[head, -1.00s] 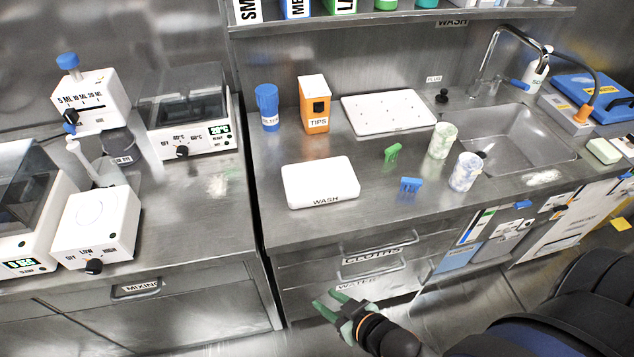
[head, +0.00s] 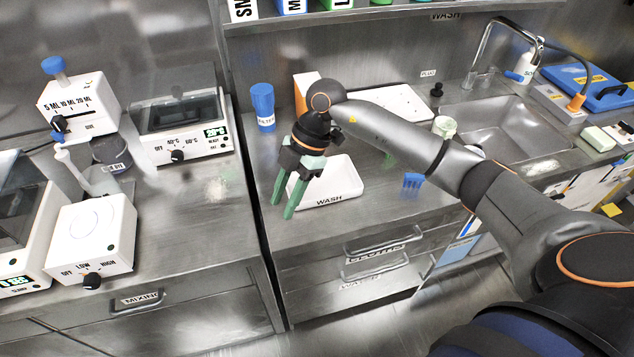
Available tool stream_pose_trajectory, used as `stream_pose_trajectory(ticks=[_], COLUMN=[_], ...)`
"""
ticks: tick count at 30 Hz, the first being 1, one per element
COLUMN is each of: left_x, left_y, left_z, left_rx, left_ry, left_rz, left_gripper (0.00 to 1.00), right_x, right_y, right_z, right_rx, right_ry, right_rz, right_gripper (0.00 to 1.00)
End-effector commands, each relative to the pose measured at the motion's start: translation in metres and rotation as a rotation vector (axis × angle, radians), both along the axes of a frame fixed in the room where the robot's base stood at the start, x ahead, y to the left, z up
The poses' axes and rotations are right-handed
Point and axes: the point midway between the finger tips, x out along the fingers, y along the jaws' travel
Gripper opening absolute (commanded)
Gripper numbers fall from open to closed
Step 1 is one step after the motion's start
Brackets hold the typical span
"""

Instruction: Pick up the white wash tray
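The white wash tray (head: 337,177) lies flat on the steel counter, its front marked WASH. My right gripper (head: 283,209) is over the tray's left end, pointing down, and hides part of that end. Its two green fingers are apart with nothing seen held between them. I cannot tell whether a finger touches the tray. My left gripper is not in view.
Bare counter lies in front of the tray.

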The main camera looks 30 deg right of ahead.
Motion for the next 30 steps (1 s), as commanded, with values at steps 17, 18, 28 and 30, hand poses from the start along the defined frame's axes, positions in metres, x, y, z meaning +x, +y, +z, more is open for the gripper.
stream_pose_trajectory(ticks=[17, 18, 28, 30], left_x=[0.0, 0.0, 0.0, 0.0], left_y=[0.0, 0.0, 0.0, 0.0], left_z=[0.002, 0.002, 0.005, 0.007], left_rx=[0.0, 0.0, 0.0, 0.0], left_ry=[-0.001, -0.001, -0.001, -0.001], left_rz=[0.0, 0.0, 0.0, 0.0], left_gripper=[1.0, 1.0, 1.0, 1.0], right_x=[0.027, 0.027, 0.027, 0.026], right_y=[-0.122, -0.122, -0.123, -0.125], right_z=[-0.003, -0.01, -0.041, -0.051], right_rx=[-0.485, -0.485, -0.482, -0.482], right_ry=[0.038, 0.037, 0.035, 0.037], right_rz=[-0.373, -0.372, -0.371, -0.371], right_gripper=[0.4, 0.4, 0.4, 0.4])
